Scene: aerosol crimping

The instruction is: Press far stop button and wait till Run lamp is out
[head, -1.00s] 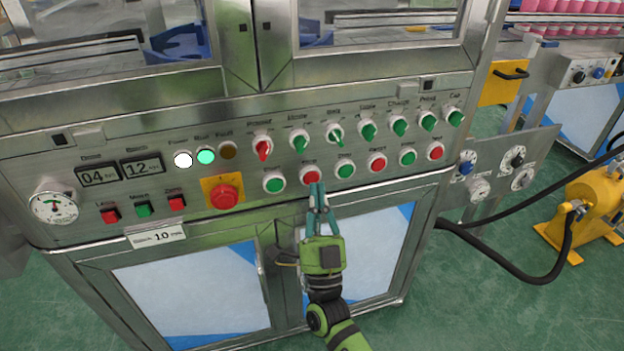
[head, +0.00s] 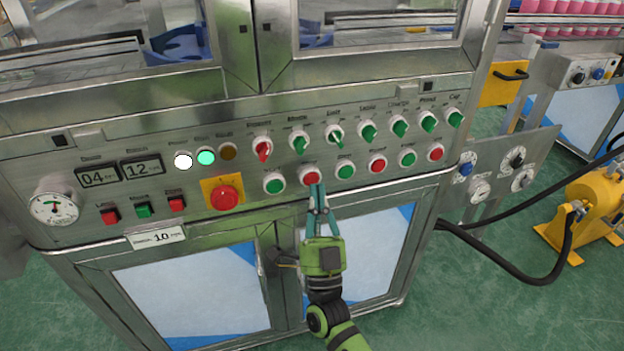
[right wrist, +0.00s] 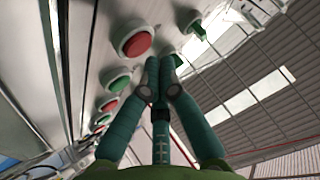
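The control panel's lower row alternates green and red push buttons. Its red ones are a left one (head: 310,177), a middle one (head: 377,164) and a right one (head: 436,152). My right gripper (head: 317,189) is just below the left red button, with its fingertips together and nothing between them. In the right wrist view the fingertips (right wrist: 160,64) are close beside a red button (right wrist: 136,43); I cannot tell whether they touch it. The Run lamp (head: 205,157) is lit green. The lamp to its left (head: 183,160) is lit white. My left gripper is not in view.
A red emergency-stop knob (head: 224,196) on a yellow plate is left of the button row. Several selector switches (head: 335,135) run above it. Cabinet doors (head: 190,295) lie below. A yellow pump (head: 590,205) with black hoses stands at the right.

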